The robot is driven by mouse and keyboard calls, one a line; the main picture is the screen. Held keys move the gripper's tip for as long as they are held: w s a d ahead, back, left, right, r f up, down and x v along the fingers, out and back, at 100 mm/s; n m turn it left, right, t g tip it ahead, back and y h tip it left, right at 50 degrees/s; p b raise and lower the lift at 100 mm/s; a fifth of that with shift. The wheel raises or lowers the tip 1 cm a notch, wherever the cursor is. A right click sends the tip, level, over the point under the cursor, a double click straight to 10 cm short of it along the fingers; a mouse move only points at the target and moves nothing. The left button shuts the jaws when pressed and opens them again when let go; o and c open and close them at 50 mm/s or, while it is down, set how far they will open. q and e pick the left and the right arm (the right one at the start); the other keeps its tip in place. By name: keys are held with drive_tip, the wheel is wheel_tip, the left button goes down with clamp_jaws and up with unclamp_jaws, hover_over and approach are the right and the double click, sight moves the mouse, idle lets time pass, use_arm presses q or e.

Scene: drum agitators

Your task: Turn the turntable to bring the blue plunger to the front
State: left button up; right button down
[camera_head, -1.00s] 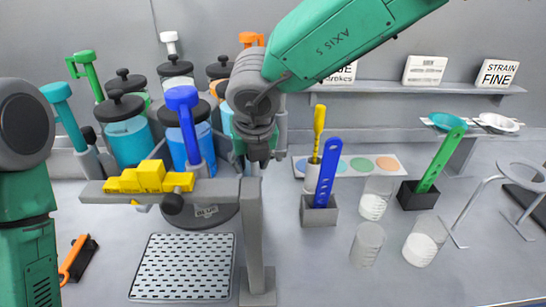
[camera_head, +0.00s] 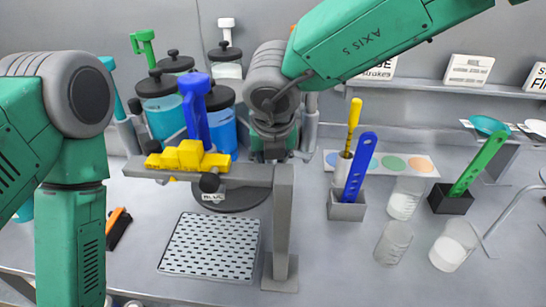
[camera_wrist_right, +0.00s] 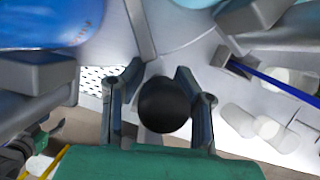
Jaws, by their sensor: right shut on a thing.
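The blue plunger (camera_head: 196,110) stands upright at the near side of the turntable, just behind the yellow block (camera_head: 188,157) on the grey bar. The turntable (camera_head: 235,201) is a dark disc, with a label reading BLUE at its front, left of the post. It carries lidded jars and more plungers: green (camera_head: 143,45), white (camera_head: 226,28) and teal. My right gripper (camera_head: 272,150) is low beside the jars, partly hidden behind the bar. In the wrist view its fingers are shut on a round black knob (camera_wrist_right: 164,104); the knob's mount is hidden. My left gripper is out of view.
The grey post (camera_head: 282,230) and bar stand in front of the turntable. A perforated tray (camera_head: 211,247) lies before it. To the right are a blue scoop (camera_head: 360,168) in a holder, a green scoop (camera_head: 478,165) and clear beakers (camera_head: 393,243). A brush lies at left.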

drive_tip(key=shift+w+r, duration=0.3)
drive_tip(key=shift+r, duration=0.05)
drive_tip(key=c, duration=1.3)
unclamp_jaws()
drive_tip(key=shift+o, duration=0.2)
drive_tip(key=shift+w+a+f, duration=0.1)
drive_tip(key=shift+a+f, duration=0.05)
drive_tip(key=shift+f, duration=0.05)
drive_tip(key=v, duration=1.1)
drive_tip(key=shift+r, duration=0.35)
drive_tip(key=shift+a, duration=0.1)
